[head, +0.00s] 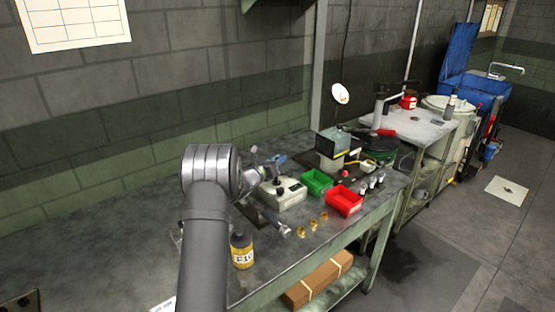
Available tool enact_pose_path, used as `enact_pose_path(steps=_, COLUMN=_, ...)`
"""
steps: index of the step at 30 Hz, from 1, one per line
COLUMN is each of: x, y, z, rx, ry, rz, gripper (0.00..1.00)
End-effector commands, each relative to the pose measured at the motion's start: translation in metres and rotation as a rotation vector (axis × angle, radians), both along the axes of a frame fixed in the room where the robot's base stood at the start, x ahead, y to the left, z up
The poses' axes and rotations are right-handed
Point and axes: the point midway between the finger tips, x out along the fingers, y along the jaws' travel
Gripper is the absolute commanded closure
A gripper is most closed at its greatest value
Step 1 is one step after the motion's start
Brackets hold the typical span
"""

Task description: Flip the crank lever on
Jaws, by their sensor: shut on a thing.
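My arm rises in the foreground of the head view and hides part of the bench. My gripper (268,166) shows small just past the arm, above a beige machine box (285,193). It is at a blue handle (279,158), which I take to be the crank lever, and is shut on it. The fingertips are too small to see clearly. The beige box stands on the bench, with dark and light fittings on its front.
A green bin (316,182) and a red bin (344,202) stand right of the box. Several brass pieces (313,224) lie in front. A yellow-labelled bottle (242,252) stands near the bench's front edge. The bench (110,240) is mostly clear at left.

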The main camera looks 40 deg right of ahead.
Motion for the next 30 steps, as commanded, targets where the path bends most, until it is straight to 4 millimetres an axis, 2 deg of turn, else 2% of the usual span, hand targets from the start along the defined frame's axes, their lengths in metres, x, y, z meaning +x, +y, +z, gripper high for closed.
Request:
enact_pose_path(steps=15, x=-0.015, y=0.005, z=0.0, rx=0.001, ry=0.001, rz=0.303, gripper=1.0)
enact_pose_path(steps=30, x=-0.019, y=0.006, z=0.0, rx=-0.001, ry=-0.001, rz=0.407, gripper=1.0)
